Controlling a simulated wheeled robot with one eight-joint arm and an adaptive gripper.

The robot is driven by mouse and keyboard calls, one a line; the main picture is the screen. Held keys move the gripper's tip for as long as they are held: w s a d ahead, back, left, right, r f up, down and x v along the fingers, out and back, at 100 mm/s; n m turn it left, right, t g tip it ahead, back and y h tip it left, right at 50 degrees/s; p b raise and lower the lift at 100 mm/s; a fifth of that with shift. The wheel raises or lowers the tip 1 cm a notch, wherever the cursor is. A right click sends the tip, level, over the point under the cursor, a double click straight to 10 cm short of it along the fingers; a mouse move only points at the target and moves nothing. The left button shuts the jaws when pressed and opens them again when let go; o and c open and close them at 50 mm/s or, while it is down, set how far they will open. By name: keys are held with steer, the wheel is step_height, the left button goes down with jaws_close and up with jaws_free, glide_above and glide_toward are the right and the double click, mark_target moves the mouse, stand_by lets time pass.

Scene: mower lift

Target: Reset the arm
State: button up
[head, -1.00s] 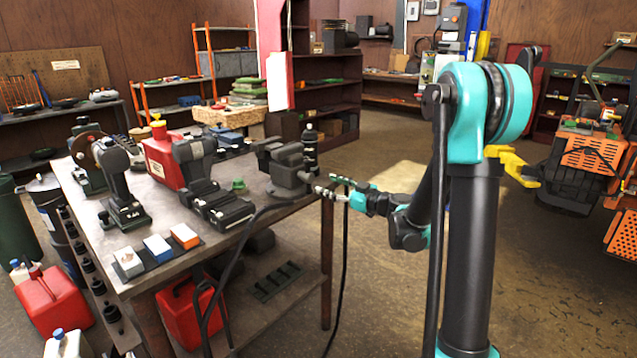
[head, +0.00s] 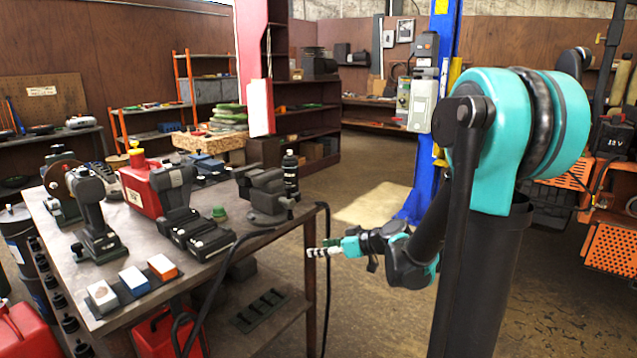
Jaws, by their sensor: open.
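My arm shows in the head view, with a teal and black shoulder at the right and the forearm reaching left. My gripper (head: 318,252) is small, pale and dark, and points left beside the right end of the workbench (head: 215,262). It is open, and I see nothing held in it. It is apart from the bench vise (head: 263,195), which is above and left of it in the picture. A black cable (head: 327,290) hangs down by the bench edge close to my gripper.
A blue lift post (head: 427,150) stands behind my arm. Orange machinery (head: 612,245) is at the right. Floor behind my gripper is clear.

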steer(key=s+d+f+m+g+h, duration=0.1)
steer(key=s+d+f+m+h, duration=0.4)
steer(key=s+d, duration=0.4)
steer(key=s+d+f+m+g+h, duration=0.2)
steer(key=s+d+f+m+h, duration=0.3)
steer(key=s+d, duration=0.4)
steer(key=s+f, duration=0.1)
steer(key=s, duration=0.1)
steer(key=shift+s+f, duration=0.15)
steer(key=shift+s, duration=0.25)
